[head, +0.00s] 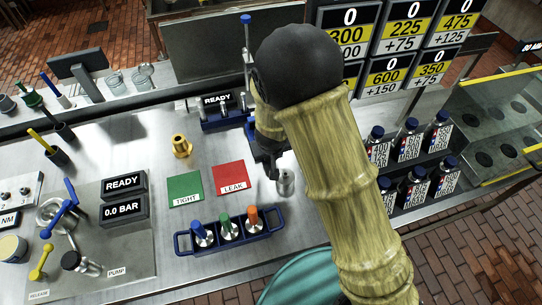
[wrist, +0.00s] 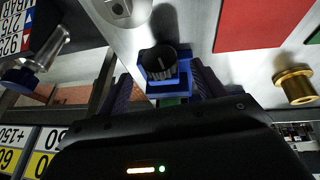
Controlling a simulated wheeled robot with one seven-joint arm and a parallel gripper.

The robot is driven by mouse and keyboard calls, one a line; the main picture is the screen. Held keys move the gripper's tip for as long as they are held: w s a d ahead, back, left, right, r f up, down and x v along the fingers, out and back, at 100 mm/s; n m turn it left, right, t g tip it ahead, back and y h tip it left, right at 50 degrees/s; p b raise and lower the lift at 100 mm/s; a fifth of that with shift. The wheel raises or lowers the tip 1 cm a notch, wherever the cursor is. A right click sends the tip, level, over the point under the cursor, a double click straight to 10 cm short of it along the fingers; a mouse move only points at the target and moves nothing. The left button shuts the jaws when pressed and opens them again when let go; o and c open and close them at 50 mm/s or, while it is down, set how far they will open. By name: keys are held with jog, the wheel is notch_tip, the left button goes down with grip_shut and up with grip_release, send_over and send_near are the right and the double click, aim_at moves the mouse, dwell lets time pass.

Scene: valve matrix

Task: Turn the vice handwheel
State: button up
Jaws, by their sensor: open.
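The vice is a blue body with a black ribbed knob (wrist: 158,62) that I take for its handwheel; the knob has a pale line on its face. In the wrist view my gripper (wrist: 163,80) is open, with one dark finger on each side of the knob and blue body. I cannot tell whether a finger touches them.
A silver cylinder (head: 285,183) stands close to my gripper. A red pad (head: 229,177), a green pad (head: 185,187) and a brass fitting (head: 181,146) lie left. A blue rack (head: 235,234) with valves is nearer. Several bottles (head: 412,187) stand right.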

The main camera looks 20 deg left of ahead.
jog(key=x, duration=0.3)
jog(key=shift+w+f, duration=0.1)
jog(key=shift+f, duration=0.15)
jog(key=c, duration=1)
jog(key=shift+b, duration=0.65)
jog(key=shift+w+f+y+b, duration=0.15)
jog(key=shift+y+b, duration=0.15)
jog(key=shift+b, duration=0.45)
